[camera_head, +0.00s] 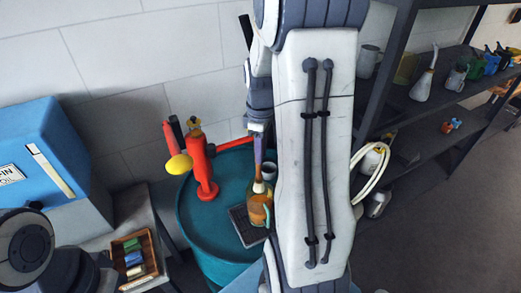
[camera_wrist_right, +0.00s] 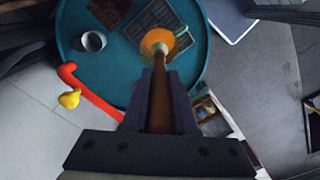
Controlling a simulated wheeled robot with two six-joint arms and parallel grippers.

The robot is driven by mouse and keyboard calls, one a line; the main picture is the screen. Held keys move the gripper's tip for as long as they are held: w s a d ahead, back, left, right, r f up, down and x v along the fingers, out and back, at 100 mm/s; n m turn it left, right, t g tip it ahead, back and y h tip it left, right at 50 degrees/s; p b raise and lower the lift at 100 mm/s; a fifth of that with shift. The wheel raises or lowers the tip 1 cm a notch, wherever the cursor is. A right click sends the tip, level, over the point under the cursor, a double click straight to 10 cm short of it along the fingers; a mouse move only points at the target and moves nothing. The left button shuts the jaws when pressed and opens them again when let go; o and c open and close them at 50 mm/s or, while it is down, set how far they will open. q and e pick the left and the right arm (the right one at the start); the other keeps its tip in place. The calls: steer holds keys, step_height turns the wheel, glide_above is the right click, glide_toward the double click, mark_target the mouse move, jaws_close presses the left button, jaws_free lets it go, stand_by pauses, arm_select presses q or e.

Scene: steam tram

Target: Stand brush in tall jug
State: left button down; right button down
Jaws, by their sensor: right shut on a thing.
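My right gripper (camera_head: 259,147) points down over the teal round table and is shut on the brush. In the right wrist view the brown handle of the brush (camera_wrist_right: 162,98) runs between the fingers (camera_wrist_right: 160,76), with a pale band near its far end. The tall jug (camera_head: 258,209), orange-brown with a teal handle, stands on the table below the gripper. It shows as an orange round in the wrist view (camera_wrist_right: 151,38). The brush's lower end lines up with the jug's mouth; I cannot tell how far inside it is. My left gripper is out of view.
A blue box (camera_head: 60,150) stands left. Dark shelves (camera_head: 420,105) with several vessels stand right.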

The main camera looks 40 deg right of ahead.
mark_target(261, 175)
steer(key=shift+f+b, duration=3.25)
steer(key=shift+f, duration=1.6)
steer(key=c, duration=0.6)
jaws_free()
step_height(261, 175, up, 10)
steer(key=shift+r+b, duration=0.25)
steer(key=shift+b, duration=0.6)
